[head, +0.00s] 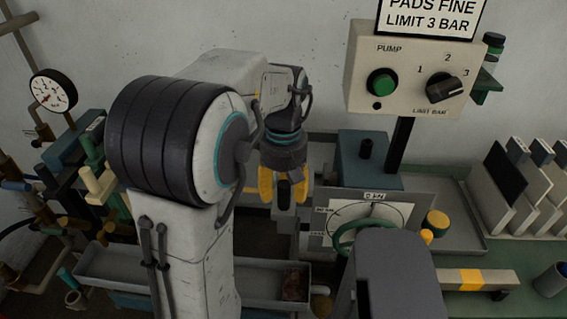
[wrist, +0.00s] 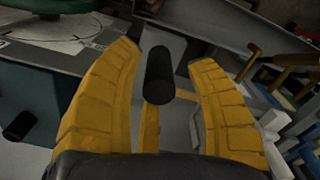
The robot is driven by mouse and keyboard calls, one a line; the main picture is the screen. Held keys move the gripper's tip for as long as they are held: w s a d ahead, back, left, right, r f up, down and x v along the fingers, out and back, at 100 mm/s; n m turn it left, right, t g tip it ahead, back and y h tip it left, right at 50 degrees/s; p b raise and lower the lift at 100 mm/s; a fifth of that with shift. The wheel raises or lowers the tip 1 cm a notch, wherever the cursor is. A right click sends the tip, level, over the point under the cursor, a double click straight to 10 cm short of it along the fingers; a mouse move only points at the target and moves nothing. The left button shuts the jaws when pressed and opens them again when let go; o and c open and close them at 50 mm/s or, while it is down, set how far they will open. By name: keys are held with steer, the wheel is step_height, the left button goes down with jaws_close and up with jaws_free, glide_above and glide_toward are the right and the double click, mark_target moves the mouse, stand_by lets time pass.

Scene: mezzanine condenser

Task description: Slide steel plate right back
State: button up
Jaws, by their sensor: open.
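My gripper (head: 284,192) is open, pointing down left of the dial panel in the head view. In the wrist view its yellow fingers (wrist: 166,62) stand on both sides of a black rounded handle (wrist: 158,76), with a gap on each side. A pale grey metal surface (wrist: 181,122) shows below the handle. It may be the steel plate, but I cannot tell for certain. In the head view a narrow grey metal part (head: 284,213) shows just under the fingers. The handle is hard to make out there, and my arm hides much of the area.
A dial panel (head: 398,216) with a green handwheel (head: 345,240) stands right of my gripper. A pump control box (head: 410,75) is above it. A grey trough (head: 190,268) lies in front. Pipes and valves (head: 92,160) crowd the left; upright plates (head: 490,200) stand far right.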

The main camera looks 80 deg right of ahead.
step_height(320, 180, up, 9)
stand_by(0.4)
stand_by(0.8)
steer(key=w+a+n+h, duration=0.1)
steer(key=w+a+n, duration=0.1)
steer(key=w+a, duration=0.35)
steer(key=w+a+f+n+t, duration=0.1)
steer(key=w+a, duration=0.1)
steer(key=w, duration=0.7)
steer(key=w+a+n+h, duration=0.1)
steer(key=w+a+n, duration=0.1)
steer(key=w+a, duration=0.35)
steer(key=w+a+f+n+t+y, duration=0.1)
steer(key=w+a+f+n, duration=0.1)
steer(key=a, duration=0.7)
steer(key=w+a+f+n+t+y, duration=0.1)
steer(key=w+a+f+n+t, duration=0.1)
steer(key=a, duration=0.8)
step_height(320, 180, down, 2)
steer(key=shift+w+a+f+n+t, duration=0.15)
steer(key=shift+w+a+n+t, duration=0.25)
steer(key=shift+n, duration=0.7)
